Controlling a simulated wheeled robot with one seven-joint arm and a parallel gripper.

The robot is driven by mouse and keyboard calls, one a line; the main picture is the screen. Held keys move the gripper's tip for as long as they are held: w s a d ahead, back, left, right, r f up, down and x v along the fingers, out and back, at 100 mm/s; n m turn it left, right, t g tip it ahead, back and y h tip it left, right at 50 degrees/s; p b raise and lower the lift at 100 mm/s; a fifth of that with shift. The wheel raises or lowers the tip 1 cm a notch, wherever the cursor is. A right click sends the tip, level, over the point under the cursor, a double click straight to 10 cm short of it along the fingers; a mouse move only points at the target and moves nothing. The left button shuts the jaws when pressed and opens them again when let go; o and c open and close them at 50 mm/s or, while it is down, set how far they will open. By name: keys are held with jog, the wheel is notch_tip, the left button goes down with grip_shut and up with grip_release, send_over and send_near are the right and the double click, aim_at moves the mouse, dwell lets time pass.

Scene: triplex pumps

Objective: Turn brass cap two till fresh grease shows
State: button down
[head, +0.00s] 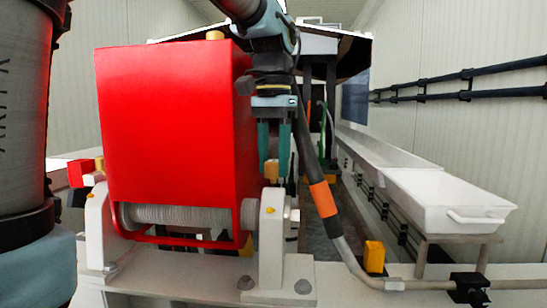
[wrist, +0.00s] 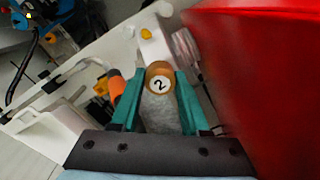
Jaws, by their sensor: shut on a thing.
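The brass cap with a white disc marked "2" (wrist: 159,80) sits between my gripper's teal fingers in the wrist view. In the head view the same cap (head: 271,170) stands on top of the right white bearing block (head: 271,243), beside the red guard. My gripper (head: 273,168) points down over it and is shut on it, with one finger on each side; the wrist view shows the gripper (wrist: 160,76) too. A small yellow piece (head: 269,210) is on the block's face below the cap. I cannot make out any grease at the cap.
The large red guard (head: 170,130) stands close left of my gripper, over a grey shaft (head: 180,216). A hose with an orange band (head: 323,198) runs just right of the block. A white trough (head: 440,200) lies farther right. Another brass cap (head: 215,35) tops the guard.

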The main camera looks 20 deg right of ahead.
aim_at(275, 161)
jog(key=shift+m, duration=0.6)
jog(key=shift+c, duration=1.9)
grip_release()
notch_tip(275, 161, up, 11)
jog(key=shift+b, duration=0.45)
jog(key=shift+d+f, duration=0.1)
